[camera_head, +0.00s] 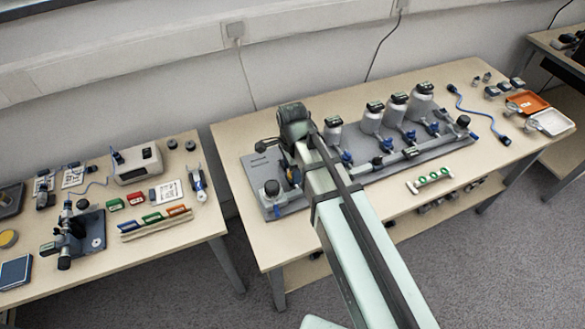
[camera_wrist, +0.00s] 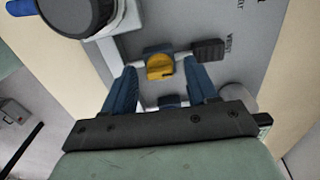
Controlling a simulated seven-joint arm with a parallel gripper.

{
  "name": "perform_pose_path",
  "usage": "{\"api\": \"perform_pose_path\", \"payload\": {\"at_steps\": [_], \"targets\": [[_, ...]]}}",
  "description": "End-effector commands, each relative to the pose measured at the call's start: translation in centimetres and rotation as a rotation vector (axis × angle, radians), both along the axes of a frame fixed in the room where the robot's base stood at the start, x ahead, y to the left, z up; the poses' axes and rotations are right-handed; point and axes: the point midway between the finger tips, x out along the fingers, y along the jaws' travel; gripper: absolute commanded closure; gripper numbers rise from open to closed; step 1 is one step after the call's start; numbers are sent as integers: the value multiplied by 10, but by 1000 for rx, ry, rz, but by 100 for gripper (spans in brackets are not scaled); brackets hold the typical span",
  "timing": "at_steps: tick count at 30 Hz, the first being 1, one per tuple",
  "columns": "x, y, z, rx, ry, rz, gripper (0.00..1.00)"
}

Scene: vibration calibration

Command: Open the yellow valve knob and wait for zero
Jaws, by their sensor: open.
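The yellow valve knob (camera_wrist: 160,67) shows in the wrist view, mounted on a blue valve body on a grey plate. My gripper (camera_wrist: 162,85) has its two blue fingers spread apart, one to the left and one to the right just below the knob in the picture. No contact with the knob is visible. A dark vent fitting (camera_wrist: 208,50) sits right of the knob, beside printed VENT lettering. No zero reading can be made out.
A large dark round cap (camera_wrist: 80,14) stands close at upper left in the wrist view. In the head view, several white canisters with dark tops, including one canister (camera_head: 372,121), stand along the plate. A green-ringed rack (camera_head: 430,179) lies in front. A blue cable (camera_head: 480,113) lies at right.

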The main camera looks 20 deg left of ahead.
Motion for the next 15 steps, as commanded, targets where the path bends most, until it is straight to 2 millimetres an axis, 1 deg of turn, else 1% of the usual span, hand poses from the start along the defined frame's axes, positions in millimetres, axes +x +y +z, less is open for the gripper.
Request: {"api": "perform_pose_path", "payload": {"at_steps": [5, 8, 15], "targets": [[0, 0, 10, 1, -1, 0, 42], [0, 0, 22, 1, -1, 0, 42], [1, 1, 56, 2, -2, 0, 42]]}}
